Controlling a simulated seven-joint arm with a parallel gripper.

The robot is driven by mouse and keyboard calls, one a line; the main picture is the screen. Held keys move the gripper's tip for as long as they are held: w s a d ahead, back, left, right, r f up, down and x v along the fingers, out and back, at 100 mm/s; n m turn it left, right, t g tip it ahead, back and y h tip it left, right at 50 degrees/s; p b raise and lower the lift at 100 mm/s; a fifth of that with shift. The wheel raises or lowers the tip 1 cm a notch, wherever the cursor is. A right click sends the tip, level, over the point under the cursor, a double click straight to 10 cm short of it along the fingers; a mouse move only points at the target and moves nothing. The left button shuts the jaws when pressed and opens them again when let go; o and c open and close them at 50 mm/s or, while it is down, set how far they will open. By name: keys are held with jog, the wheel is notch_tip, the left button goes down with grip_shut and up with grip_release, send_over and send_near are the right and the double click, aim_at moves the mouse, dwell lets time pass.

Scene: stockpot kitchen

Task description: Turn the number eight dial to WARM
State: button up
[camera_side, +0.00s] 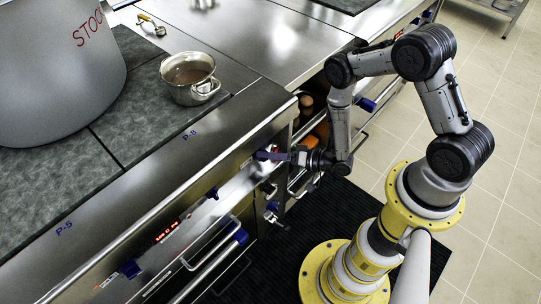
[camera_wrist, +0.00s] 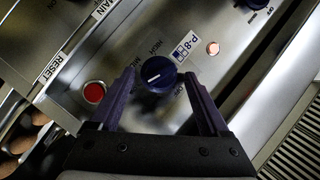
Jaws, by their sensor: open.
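The number eight dial (camera_wrist: 158,75) is a round dark-blue knob beside a P-8 label (camera_wrist: 190,45) in the wrist view. Its white pointer line slants toward the lower left. In the side view my gripper (camera_side: 277,156) is at the stove's front panel, largely covering this dial.
A red RESET button (camera_wrist: 94,92) lies left of the dial. Other blue dials (camera_side: 212,193) and (camera_side: 130,268) sit along the panel. Towel-type rails (camera_side: 208,245) jut out below. A small pot (camera_side: 190,80) and a large stockpot (camera_side: 60,75) stand on top.

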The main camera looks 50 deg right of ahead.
grip_shut()
dwell(0.3)
jog(key=n, duration=0.1)
jog(key=n+h, duration=0.1)
jog(key=n+g+h, duration=0.1)
jog(key=shift+a+r, duration=0.25)
jog(key=shift+r, duration=0.05)
jog(key=n+h, duration=0.3)
jog(key=shift+a+n+g+h, duration=0.25)
jog(key=shift+n+g+h, duration=0.05)
jog(key=shift+n+h, duration=0.1)
dwell(0.5)
grip_release()
